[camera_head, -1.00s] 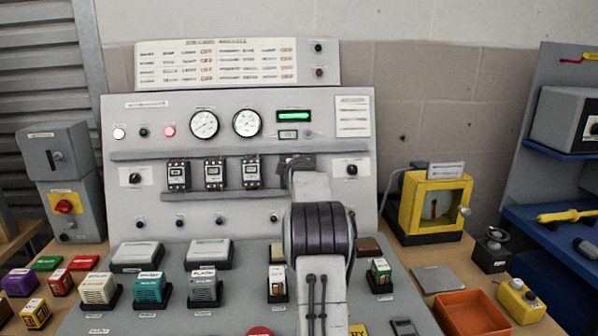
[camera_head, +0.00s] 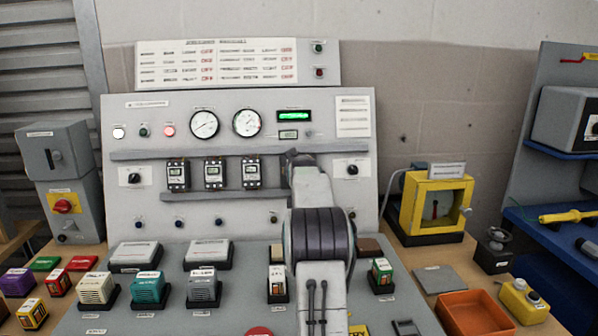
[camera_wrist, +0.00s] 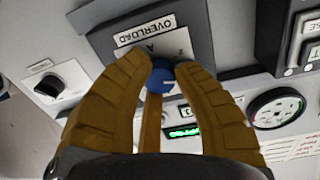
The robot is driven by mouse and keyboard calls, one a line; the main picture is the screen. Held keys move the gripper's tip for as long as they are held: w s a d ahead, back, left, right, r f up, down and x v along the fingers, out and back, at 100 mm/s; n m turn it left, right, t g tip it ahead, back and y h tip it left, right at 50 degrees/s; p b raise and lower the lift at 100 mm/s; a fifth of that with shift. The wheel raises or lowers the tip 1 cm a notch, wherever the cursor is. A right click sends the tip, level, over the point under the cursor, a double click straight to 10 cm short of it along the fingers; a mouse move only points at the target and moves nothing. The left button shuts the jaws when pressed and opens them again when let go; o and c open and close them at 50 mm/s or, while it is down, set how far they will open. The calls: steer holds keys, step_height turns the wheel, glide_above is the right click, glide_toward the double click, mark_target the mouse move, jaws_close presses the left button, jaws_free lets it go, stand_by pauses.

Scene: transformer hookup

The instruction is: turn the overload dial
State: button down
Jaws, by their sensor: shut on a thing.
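The overload dial (camera_wrist: 160,78) is a small blue knob below a white label reading OVERLOAD (camera_wrist: 143,32), on a dark grey plate in the wrist view. My gripper (camera_wrist: 163,69) is shut on it, with a brown finger on each side and the fingertips touching the knob. Part of a white mark shows on the knob's face. In the head view my gripper (camera_head: 296,160) reaches the upright panel right of the three small black modules. My own arm hides the dial there.
The panel (camera_head: 120,210) carries two round gauges (camera_head: 205,124), a green lit display (camera_head: 294,116) and a black knob (camera_head: 352,170) close to the right of my gripper. A yellow-framed tester (camera_head: 436,205) and orange tray (camera_head: 470,312) stand at the right.

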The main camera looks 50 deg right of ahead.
steer(key=m, duration=0.4)
steer(key=m+p, duration=0.1)
steer(key=m, duration=0.1)
steer(key=shift+d+r+m, duration=0.1)
steer(key=shift+r+m, duration=0.2)
stand_by(0.5)
steer(key=c, duration=1.4)
jaws_free()
steer(key=shift+o, duration=1)
steer(key=shift+f, duration=0.15)
steer(key=v, duration=1.2)
steer(key=shift+r, duration=0.2)
steer(key=shift+w, duration=0.1)
